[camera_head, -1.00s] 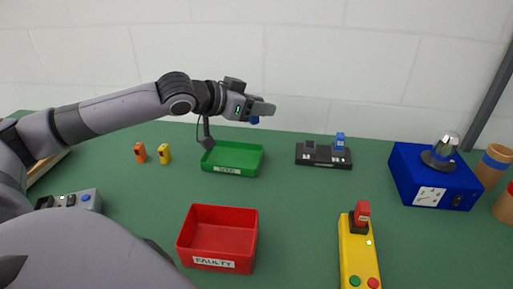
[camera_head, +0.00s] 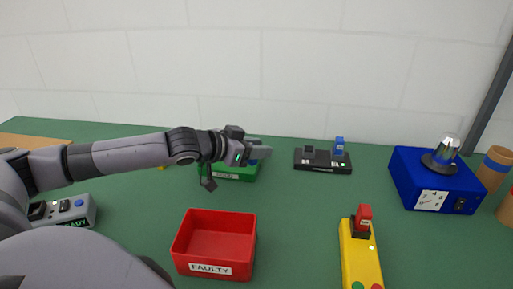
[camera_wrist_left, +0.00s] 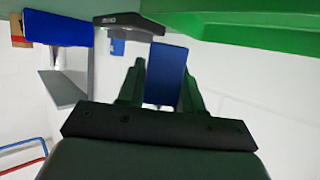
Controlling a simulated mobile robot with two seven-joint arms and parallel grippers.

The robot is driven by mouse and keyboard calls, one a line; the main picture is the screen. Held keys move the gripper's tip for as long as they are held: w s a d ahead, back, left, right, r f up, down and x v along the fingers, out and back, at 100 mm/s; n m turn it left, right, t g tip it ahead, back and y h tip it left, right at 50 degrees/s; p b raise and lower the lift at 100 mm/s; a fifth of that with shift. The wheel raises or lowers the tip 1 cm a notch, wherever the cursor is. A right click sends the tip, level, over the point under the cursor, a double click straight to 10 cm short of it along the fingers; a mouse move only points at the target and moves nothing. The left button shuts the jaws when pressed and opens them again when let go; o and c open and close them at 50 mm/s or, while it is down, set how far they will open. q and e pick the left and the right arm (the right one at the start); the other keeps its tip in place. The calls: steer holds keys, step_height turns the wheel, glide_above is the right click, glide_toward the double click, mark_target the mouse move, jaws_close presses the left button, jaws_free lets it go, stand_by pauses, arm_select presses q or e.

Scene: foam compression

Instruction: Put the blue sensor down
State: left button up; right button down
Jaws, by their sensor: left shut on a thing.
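My left gripper (camera_head: 262,152) is low over the green tray (camera_head: 238,177), partly hiding it. It is shut on the blue sensor (camera_head: 252,162), of which only a small part shows below the fingers. In the left wrist view the blue sensor (camera_wrist_left: 166,76) sits between the two fingers (camera_wrist_left: 162,85), and the green tray wall (camera_wrist_left: 245,45) is close by. Whether the sensor touches the tray floor cannot be told. My right gripper is not in view.
A black fixture (camera_head: 312,161) holds another blue piece (camera_head: 338,146). A red tray (camera_head: 190,245) labelled FAULTY stands in front. A yellow fixture (camera_head: 352,255) and blue box with lamp (camera_head: 415,170) stand right. A grey box (camera_head: 80,210) is at left.

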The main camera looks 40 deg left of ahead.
arm_select(q)
steer(key=shift+f, duration=0.6)
steer(key=o, duration=1.1)
